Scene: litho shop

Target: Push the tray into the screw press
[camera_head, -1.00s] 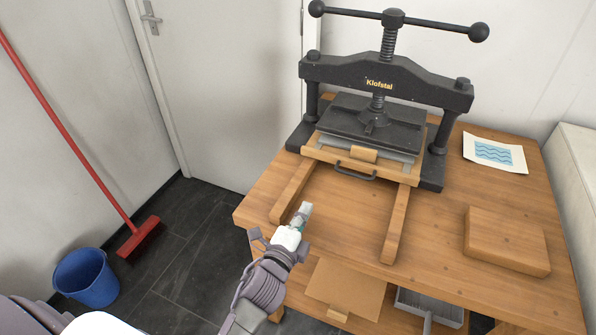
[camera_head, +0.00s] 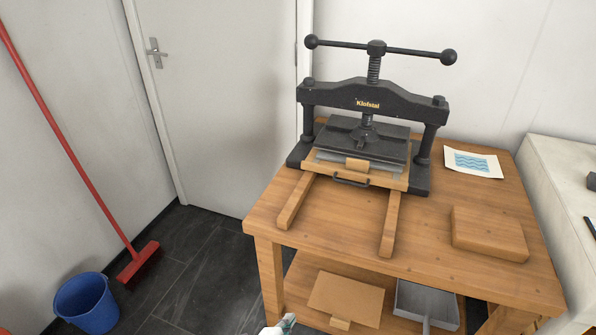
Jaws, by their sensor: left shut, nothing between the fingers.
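The wooden tray (camera_head: 384,180) with a dark front handle (camera_head: 351,181) sits in the black screw press (camera_head: 372,96), under its platen (camera_head: 362,134). Its front edge shows just ahead of the platen, at the back end of two wooden rails (camera_head: 295,200). My left gripper (camera_head: 289,320) is at the bottom edge of the view, low in front of the table and well apart from the tray. It is shut and empty, and mostly cut off by the frame. My right gripper is not in view.
The wooden table (camera_head: 330,235) also bears a wooden block (camera_head: 489,232) and a printed sheet (camera_head: 473,162) at the right. A red broom (camera_head: 139,262) and blue bucket (camera_head: 86,303) stand left.

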